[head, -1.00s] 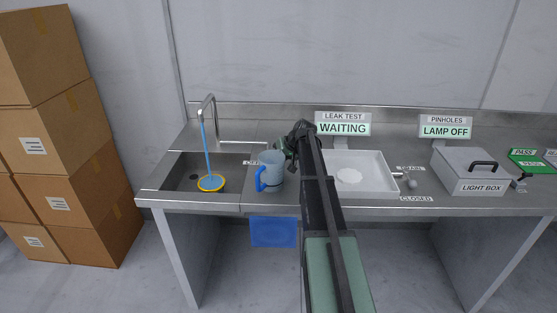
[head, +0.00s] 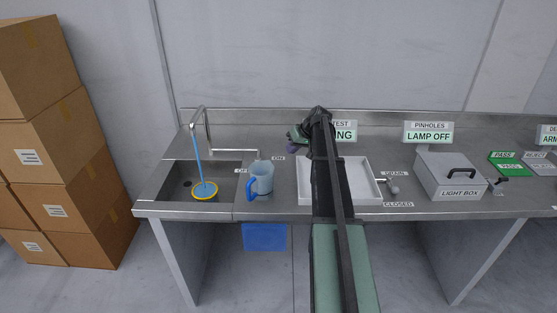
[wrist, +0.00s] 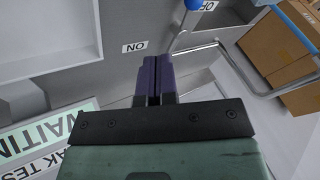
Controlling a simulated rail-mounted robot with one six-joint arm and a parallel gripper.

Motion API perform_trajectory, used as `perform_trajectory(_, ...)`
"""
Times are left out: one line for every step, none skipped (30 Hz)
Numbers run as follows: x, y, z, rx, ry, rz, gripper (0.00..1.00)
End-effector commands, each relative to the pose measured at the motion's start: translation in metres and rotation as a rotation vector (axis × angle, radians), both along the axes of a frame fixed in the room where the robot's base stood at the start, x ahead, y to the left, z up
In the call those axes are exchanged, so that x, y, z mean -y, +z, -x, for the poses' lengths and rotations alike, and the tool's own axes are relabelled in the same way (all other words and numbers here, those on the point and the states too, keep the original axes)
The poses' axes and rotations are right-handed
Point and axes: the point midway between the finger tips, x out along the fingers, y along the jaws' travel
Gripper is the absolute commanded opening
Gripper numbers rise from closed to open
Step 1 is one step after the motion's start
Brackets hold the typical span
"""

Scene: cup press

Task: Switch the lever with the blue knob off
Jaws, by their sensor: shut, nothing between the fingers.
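The blue knob (wrist: 196,4) shows at the top edge of the wrist view, beside the OFF label (wrist: 210,5). A thin grey rod runs down from it, partly hidden behind my fingers. The ON label (wrist: 134,47) is to its left. In the head view I cannot make out the knob; the ON label (head: 278,157) and part of the OFF label (head: 242,171) show near the mug. My gripper (wrist: 154,60) is shut and empty, its purple fingers together, apart from the knob. In the head view my gripper (head: 292,146) is behind the mug, near the ON label.
A light-blue mug (head: 264,179) with a blue handle stands right of the sink (head: 168,182). Water runs from the tap (head: 196,125) into a yellow-rimmed ring. A grey pipe (wrist: 243,70) crosses the wrist view. A white tray (head: 305,180) and light box (head: 450,176) are right.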

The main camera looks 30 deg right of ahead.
Motion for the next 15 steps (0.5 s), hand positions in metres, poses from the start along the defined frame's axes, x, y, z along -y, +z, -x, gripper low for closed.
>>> perform_trajectory(0.004, 0.000, -0.005, 0.000, 0.013, -0.001, 0.00)
perform_trajectory(0.003, 0.000, -0.004, 0.001, 0.015, -0.001, 0.00)
perform_trajectory(0.002, -0.001, -0.003, 0.001, 0.014, 0.000, 0.00)
perform_trajectory(0.001, -0.002, -0.003, 0.000, 0.013, -0.001, 0.00)
perform_trajectory(0.001, -0.003, -0.003, 0.000, 0.013, -0.001, 0.00)
perform_trajectory(0.000, -0.006, -0.004, 0.000, 0.013, -0.001, 0.00)
perform_trajectory(-0.001, -0.010, -0.005, 0.001, 0.014, 0.000, 0.00)
perform_trajectory(-0.002, -0.014, -0.007, 0.001, 0.014, 0.000, 0.00)
perform_trajectory(-0.004, -0.020, -0.010, 0.001, 0.014, 0.000, 0.00)
perform_trajectory(-0.006, -0.025, -0.012, 0.001, 0.014, 0.000, 0.00)
perform_trajectory(-0.008, -0.031, -0.014, 0.001, 0.014, 0.000, 0.00)
perform_trajectory(-0.011, -0.038, -0.018, 0.001, 0.014, 0.000, 0.00)
perform_trajectory(-0.013, -0.045, -0.021, 0.001, 0.014, 0.000, 0.00)
perform_trajectory(-0.015, -0.051, -0.024, 0.000, 0.013, -0.001, 0.00)
perform_trajectory(-0.018, -0.058, -0.028, 0.001, 0.014, 0.001, 0.00)
